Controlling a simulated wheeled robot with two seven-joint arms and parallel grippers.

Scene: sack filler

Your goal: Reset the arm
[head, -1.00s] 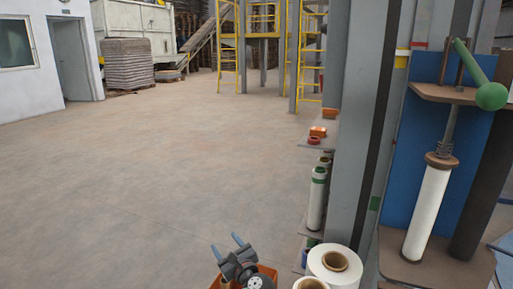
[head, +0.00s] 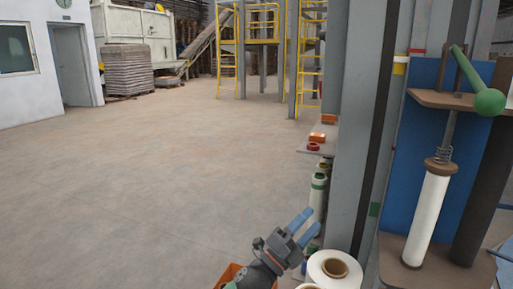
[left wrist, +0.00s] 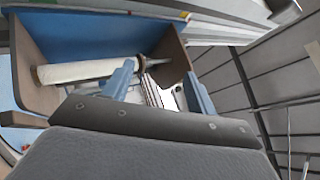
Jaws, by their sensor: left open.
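My left gripper (head: 308,222) is at the bottom of the head view, right of centre. Its two blue fingers are apart, point up and to the right, and hold nothing. It is beside the grey column, just above the white rolls. In the left wrist view the open fingers (left wrist: 162,78) frame part of a blue-backed station. A white cylinder (left wrist: 85,70) on that station lies beyond the left finger. My right gripper is in neither view.
A grey column (head: 358,110) with small shelves stands right of the gripper. White film rolls (head: 335,268) and an orange crate (head: 230,275) are close below. The lever station with a green knob (head: 489,102) is at the right. The floor at left is clear.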

